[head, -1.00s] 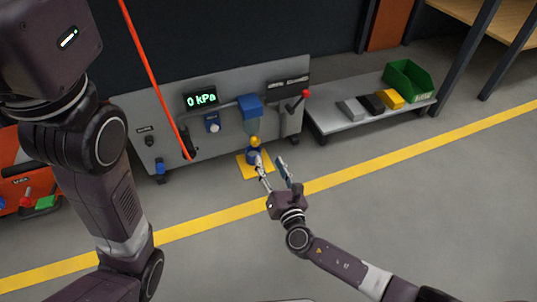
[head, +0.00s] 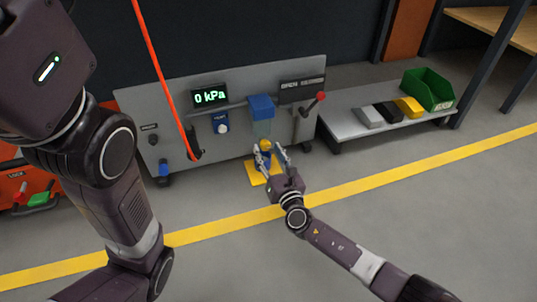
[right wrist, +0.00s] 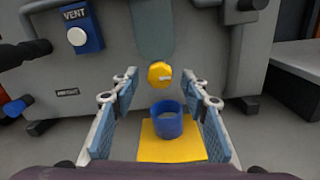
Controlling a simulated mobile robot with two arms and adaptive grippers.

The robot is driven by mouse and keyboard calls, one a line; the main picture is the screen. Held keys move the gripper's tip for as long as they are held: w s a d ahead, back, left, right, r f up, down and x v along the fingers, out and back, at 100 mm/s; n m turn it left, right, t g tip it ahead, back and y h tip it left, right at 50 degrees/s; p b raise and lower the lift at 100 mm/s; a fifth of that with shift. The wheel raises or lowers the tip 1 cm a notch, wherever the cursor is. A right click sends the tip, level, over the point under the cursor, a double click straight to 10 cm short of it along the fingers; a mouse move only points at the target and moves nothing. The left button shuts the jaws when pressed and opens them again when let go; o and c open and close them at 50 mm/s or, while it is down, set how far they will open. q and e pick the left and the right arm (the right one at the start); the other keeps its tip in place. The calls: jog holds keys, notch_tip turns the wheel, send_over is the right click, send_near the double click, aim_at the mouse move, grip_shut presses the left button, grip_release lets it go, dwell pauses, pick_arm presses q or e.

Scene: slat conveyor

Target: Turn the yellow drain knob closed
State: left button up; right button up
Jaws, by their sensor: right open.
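The yellow drain knob (right wrist: 159,74) is at the bottom of a clear bowl (right wrist: 153,28), under the blue filter head (head: 262,104) on the grey panel. A white mark on its face points right in the right wrist view. In the head view the knob (head: 265,145) shows just beyond my right gripper (head: 269,150). That gripper is open and empty, its blue-padded fingers spread left and right of the knob, with gaps on both sides. My left arm fills the left of the head view; its gripper is not visible.
A blue cup (right wrist: 168,121) stands on a yellow mat (right wrist: 172,153) below the knob. The gauge (head: 210,96) reads 0 kPa. A blue vent unit (right wrist: 80,30) is left of the bowl, a red-knobbed lever (head: 320,96) right. An orange hose (head: 160,65) hangs at left.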

jog(key=shift+c, duration=0.3)
grip_shut()
jog(key=shift+m, duration=0.4)
jog(key=m, duration=0.3)
jog(key=shift+m, duration=0.4)
jog(key=m, duration=0.4)
jog(key=shift+m, duration=0.3)
jog(key=m, duration=0.9)
jog(key=shift+m, duration=0.3)
